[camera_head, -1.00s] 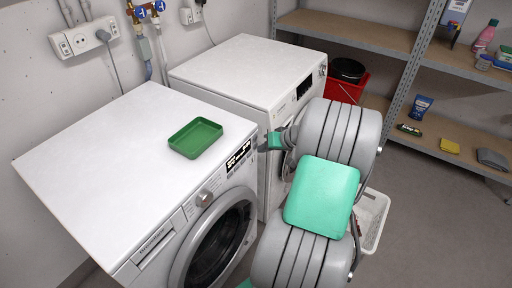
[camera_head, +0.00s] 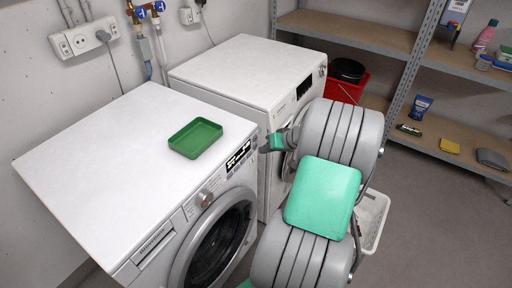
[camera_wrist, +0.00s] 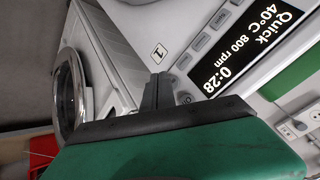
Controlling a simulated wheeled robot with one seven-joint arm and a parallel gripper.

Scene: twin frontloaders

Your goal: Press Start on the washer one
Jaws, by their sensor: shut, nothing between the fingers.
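The nearer white front-loader (camera_head: 110,160) is at the left in the head view. Its panel has a round knob (camera_head: 205,198) and a lit display (camera_head: 238,157). In the wrist view the display (camera_wrist: 238,47) reads Quick, 40°C, 800 rpm, 0:28. A sticker marked 1 (camera_wrist: 158,52) is on this panel, so this is washer one. My gripper (camera_head: 261,148) is shut and empty at the panel's right end. In the wrist view my fingertips (camera_wrist: 160,78) are beside small buttons (camera_wrist: 184,97) near the display. I cannot tell whether they touch the panel.
A green tray (camera_head: 196,138) lies on washer one. A second white front-loader (camera_head: 245,70) stands behind it, to the right. A red bucket (camera_head: 345,90) and a shelf rack (camera_head: 360,35) are further back. A white basket (camera_head: 373,225) is on the floor beside my arm.

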